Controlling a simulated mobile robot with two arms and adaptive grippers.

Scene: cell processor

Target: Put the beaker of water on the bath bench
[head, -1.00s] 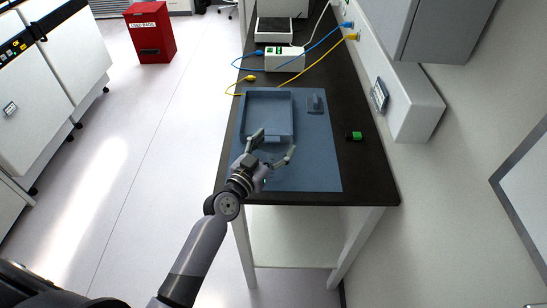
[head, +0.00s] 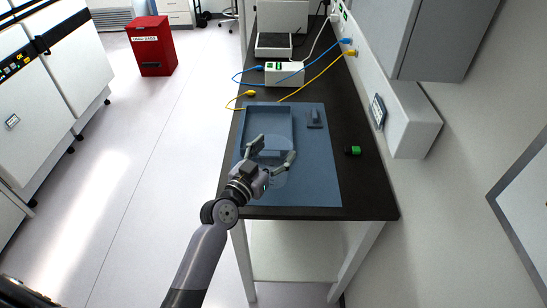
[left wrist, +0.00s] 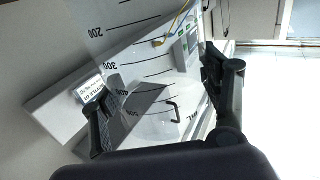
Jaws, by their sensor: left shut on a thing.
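My left gripper (head: 274,153) reaches over the near part of a blue mat (head: 315,185) on a black-topped bench (head: 368,190). It is shut around a clear beaker (head: 272,178), one finger on each side. The beaker is faint against the mat, and I cannot make out the water level. In the left wrist view the beaker's black volume marks (left wrist: 110,65) show between the fingers of the left gripper (left wrist: 155,88). I cannot tell whether the beaker's base touches the mat. No bench is labelled as the bath bench. My right gripper is not in view.
A blue tray (head: 244,130) lies on the mat beyond the gripper, with a small blue block (head: 314,118) beside it. A green-and-black item (head: 353,150) is on the bench's right. A white box (head: 285,74) with cables stands behind. A red bin (head: 152,47) is on open floor.

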